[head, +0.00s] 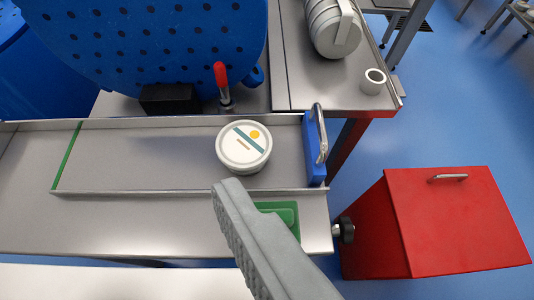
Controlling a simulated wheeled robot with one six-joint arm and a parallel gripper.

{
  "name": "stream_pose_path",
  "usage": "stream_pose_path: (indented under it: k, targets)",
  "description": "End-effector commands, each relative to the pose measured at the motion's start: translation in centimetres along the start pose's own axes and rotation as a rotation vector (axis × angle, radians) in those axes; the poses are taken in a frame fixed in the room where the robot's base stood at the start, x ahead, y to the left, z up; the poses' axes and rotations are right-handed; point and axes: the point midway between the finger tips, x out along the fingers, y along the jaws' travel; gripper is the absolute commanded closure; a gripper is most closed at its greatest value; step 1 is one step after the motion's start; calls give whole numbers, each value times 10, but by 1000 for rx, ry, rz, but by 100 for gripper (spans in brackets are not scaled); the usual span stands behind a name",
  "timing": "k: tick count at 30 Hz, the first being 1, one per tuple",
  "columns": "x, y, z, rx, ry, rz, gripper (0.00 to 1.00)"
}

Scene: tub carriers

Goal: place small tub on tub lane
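The small tub (244,147) is round and white, with a lid marked by a yellow dot and a teal stripe. It stands upright in the shallow metal lane (150,160), towards its right end. A green line (67,155) crosses the lane near its left end. One grey ridged finger of my gripper (228,205) shows in front of the tub, its tip just below the tub in the picture. The ridged face is bare, with nothing against it. The other finger is out of view. The tub appears apart from the finger.
A blue end stop (313,150) with a metal handle closes the lane's right end. A red-topped lever (222,80) and a blue perforated disc (160,45) stand behind. A green pad (285,213) lies in front, partly hidden by the finger. A red box (440,225) is at right.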

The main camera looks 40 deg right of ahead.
Motion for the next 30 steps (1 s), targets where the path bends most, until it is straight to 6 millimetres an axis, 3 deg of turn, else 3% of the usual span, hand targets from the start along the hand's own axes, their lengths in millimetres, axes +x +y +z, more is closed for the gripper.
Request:
stream_pose_path:
  k: [6, 12, 18, 30]
  targets:
    - [-57, -15, 13, -151, 226, -92, 0]
    - [-92, -21, 23, -244, 378, -135, 0]
    - [-105, -22, 27, -277, 435, -146, 0]
    - [-105, -23, 27, -278, 435, -146, 0]
